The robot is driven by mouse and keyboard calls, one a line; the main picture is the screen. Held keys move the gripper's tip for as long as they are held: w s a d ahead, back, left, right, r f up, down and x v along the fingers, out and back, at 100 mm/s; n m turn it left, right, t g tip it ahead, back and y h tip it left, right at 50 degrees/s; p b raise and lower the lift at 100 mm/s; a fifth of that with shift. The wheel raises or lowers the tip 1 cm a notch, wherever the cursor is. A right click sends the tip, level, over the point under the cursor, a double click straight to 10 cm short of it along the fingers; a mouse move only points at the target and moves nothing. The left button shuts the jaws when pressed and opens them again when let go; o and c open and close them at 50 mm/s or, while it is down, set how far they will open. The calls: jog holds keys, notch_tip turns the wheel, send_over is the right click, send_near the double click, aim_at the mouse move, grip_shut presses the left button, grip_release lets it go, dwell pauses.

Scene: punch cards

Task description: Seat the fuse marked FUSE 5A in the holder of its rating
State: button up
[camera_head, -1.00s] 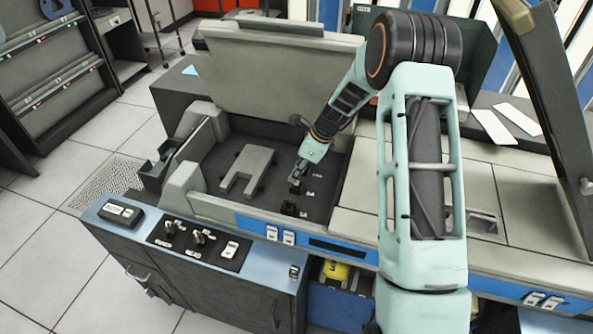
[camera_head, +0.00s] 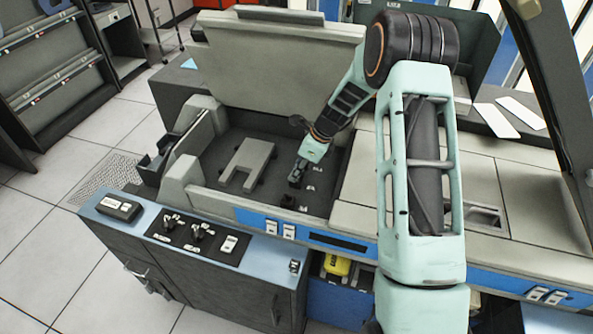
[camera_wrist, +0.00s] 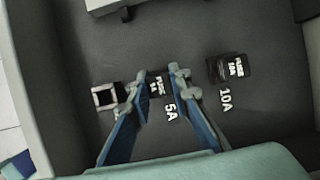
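My gripper (camera_wrist: 158,82) points down into the dark recessed bay, and its two fingers stand on either side of a small dark fuse (camera_wrist: 159,86). The fuse's white print reads FUSE, with the rating partly hidden. The floor label 5A (camera_wrist: 171,113) lies right beside it. The fingers appear to close on the fuse's sides. The fuse is at the 5A holder's place, but I cannot tell how deep it sits. An empty square holder (camera_wrist: 105,95) is to the left. A fuse marked 10A (camera_wrist: 231,68) stands at the right, by the 10A floor label. The head view shows my gripper (camera_head: 296,178) low in the bay.
A grey forked block (camera_head: 247,165) lies left of my gripper in the bay. The raised lid (camera_head: 275,60) stands behind. The bay's front wall and blue strip (camera_head: 330,240) run along the near side. A switch panel (camera_head: 195,235) is at the front left.

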jog(key=o, duration=0.5)
jog(key=v, duration=1.2)
jog(key=shift+s+d, duration=0.1)
